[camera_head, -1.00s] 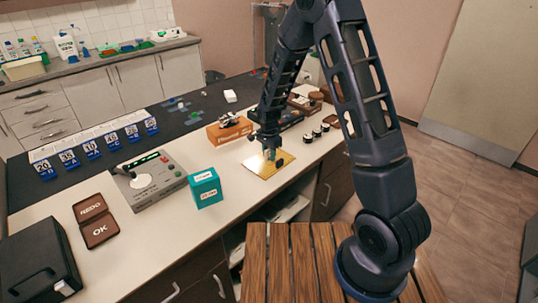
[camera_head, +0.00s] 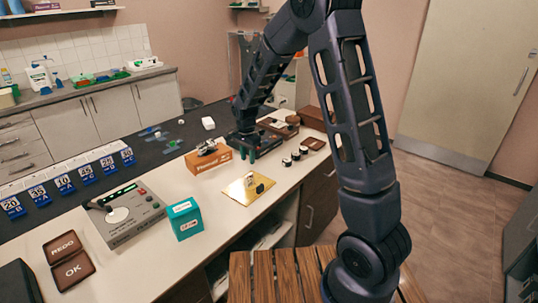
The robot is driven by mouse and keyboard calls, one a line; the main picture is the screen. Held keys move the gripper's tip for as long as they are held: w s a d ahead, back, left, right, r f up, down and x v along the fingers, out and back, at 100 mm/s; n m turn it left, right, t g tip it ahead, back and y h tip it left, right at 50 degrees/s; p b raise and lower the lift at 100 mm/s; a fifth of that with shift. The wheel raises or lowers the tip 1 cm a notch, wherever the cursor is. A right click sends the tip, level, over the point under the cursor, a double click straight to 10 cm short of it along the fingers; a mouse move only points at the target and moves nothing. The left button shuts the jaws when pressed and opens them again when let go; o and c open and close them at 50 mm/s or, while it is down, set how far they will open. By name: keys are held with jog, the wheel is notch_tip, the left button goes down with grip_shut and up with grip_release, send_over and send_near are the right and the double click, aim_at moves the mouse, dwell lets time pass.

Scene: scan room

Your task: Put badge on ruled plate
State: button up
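A gold plate (camera_head: 240,191), likely the ruled plate, lies flat on the white counter near its front edge. A small pale object (camera_head: 249,180), possibly the badge, stands on it. A small dark round piece (camera_head: 260,188) is beside it, toward the plate's right side. Fine markings on the plate are too small to read. My gripper (camera_head: 249,153) is behind and above the plate, pointing down, apart from both pieces. Its two fingertips show apart with nothing visible between them. What lies directly behind it is partly hidden.
An orange box (camera_head: 209,160) is left of my gripper. A teal box (camera_head: 184,219) and a grey device (camera_head: 124,216) stand further left. Several small black-and-white cylinders (camera_head: 295,155) are to the right. Bare counter lies around the plate's left side.

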jog(key=s+d+r+n+t, duration=0.1)
jog(key=s+d+r, duration=0.2)
jog(key=d+r, duration=0.3)
jog(key=s+d+r+n, duration=0.2)
jog(key=s+d+r, duration=0.1)
jog(key=d+r, duration=0.25)
jog(key=s+d+r+n+t, duration=0.1)
jog(key=s+d+r, duration=0.2)
jog(key=d+r, duration=0.3)
jog(key=s+d+r+n+t, duration=0.1)
jog(key=s+d+r+n, duration=0.1)
jog(key=s+d, duration=0.4)
jog(key=s+d+r+n+t, duration=0.1)
jog(key=s+d+r+n, duration=0.2)
jog(key=s, duration=0.9)
jog(key=d+r, duration=0.1)
jog(key=d, duration=0.1)
jog(key=shift+d+t, duration=0.3)
jog(key=shift+d, duration=0.05)
